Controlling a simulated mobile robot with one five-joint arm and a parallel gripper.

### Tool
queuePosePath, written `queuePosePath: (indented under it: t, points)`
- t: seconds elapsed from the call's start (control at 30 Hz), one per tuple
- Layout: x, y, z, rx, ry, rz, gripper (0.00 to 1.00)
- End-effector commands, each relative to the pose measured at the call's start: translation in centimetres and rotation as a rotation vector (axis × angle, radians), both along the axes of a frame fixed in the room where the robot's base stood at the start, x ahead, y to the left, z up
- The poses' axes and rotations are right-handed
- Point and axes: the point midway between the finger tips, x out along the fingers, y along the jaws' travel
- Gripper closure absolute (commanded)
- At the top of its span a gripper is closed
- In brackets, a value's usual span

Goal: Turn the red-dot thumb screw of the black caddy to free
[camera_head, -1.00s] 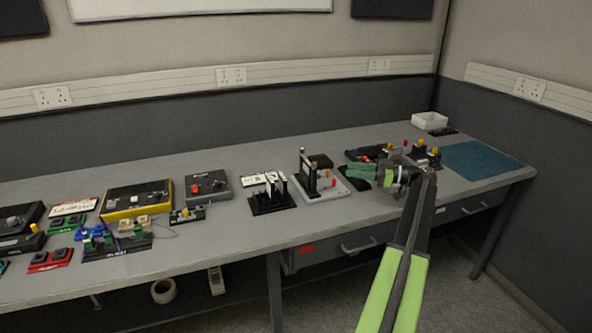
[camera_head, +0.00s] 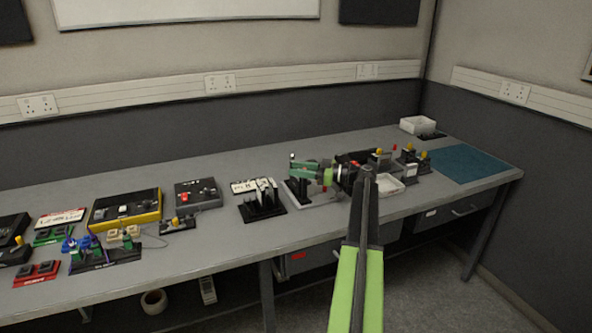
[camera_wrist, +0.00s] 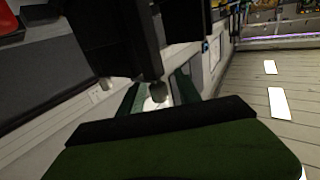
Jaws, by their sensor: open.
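My gripper (camera_head: 293,168) reaches left over the bench in the head view, its green jaws beside a black upright stand (camera_head: 303,190). In the wrist view its two green fingers (camera_wrist: 158,86) are apart. A small grey rounded knob (camera_wrist: 158,93) shows between them, below a large black body (camera_wrist: 122,38); I cannot tell whether they touch it. No red dot can be made out on the knob, and I cannot tell for sure which black fixture is the caddy. My arm partly hides the stand and the things behind it.
A black rack with several uprights (camera_head: 262,207) stands left of the gripper. A grey box with a red knob (camera_head: 198,193) and a yellow-edged case (camera_head: 126,209) are farther left. Small fixtures with yellow knobs (camera_head: 409,158) crowd the right. A teal mat (camera_head: 466,164) there is clear.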

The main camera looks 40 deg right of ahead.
Motion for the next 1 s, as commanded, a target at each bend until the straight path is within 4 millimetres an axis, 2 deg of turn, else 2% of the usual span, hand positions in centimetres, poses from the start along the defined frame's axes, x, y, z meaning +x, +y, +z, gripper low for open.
queuePosePath:
  t: [0.33,0.67,1.0]
  points:
    - [0.6,0.41,0.0,0.0,0.0,0.001,0.6]
    - [0.62,0.46,0.0,0.0,0.0,0.002,1.0]
    - [0.63,0.52,0.0,0.0,0.0,-0.007,1.0]
